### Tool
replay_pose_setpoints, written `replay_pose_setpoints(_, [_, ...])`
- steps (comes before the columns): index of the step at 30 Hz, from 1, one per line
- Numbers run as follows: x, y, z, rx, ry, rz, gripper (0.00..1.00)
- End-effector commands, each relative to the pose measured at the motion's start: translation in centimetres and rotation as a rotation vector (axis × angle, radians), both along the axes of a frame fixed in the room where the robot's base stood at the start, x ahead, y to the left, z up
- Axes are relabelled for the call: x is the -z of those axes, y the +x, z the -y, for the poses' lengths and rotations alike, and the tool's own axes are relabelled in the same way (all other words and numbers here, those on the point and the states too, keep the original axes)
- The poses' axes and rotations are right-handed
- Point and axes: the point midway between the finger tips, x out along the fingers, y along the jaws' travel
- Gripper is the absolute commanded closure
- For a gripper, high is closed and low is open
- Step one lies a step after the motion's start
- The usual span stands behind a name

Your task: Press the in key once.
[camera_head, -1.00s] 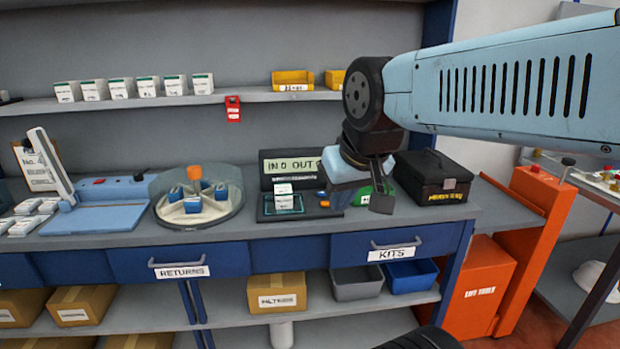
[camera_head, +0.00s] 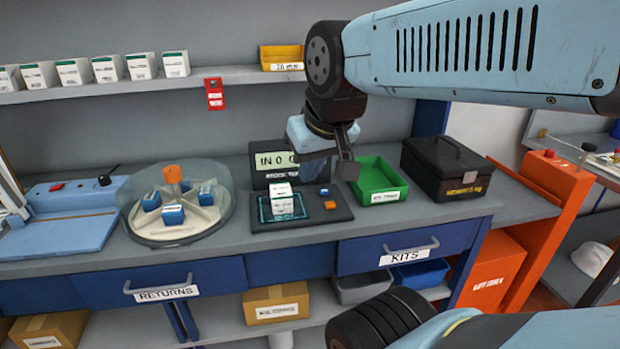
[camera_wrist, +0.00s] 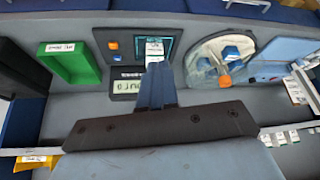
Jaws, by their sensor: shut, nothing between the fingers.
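The black counter pad (camera_head: 290,221) lies on the bench with a white box (camera_head: 283,200) on its lit square. A blue key (camera_head: 324,191) and an orange key (camera_head: 330,205) sit at its right side; I cannot read which is the in key. In the wrist view the orange key (camera_wrist: 113,45) shows left of my gripper (camera_wrist: 157,75).
A green tray (camera_head: 378,195) stands right of the pad, with a black case (camera_head: 447,168) beyond it. A clear-walled round dispenser (camera_head: 178,230) with blue boxes stands left. A shelf (camera_head: 235,74) with white boxes and a yellow bin (camera_head: 282,57) runs above.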

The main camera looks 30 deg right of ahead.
Motion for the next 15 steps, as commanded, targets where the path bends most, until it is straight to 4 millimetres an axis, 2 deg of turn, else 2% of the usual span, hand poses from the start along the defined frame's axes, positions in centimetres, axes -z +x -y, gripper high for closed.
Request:
replay_pose_setpoints(5, [-0.1, 0.2, 0.1, 0.002, 0.0, -0.004, 1.0])
replay_pose_setpoints(8, [-0.3, 1.0, 0.4, 0.01, 0.002, -0.019, 1.0])
replay_pose_setpoints(11, [-0.7, 2.6, 0.8, 0.024, 0.005, -0.05, 1.0])
replay_pose_setpoints(15, [-1.0, 5.8, 2.3, 0.058, 0.012, -0.107, 1.0])
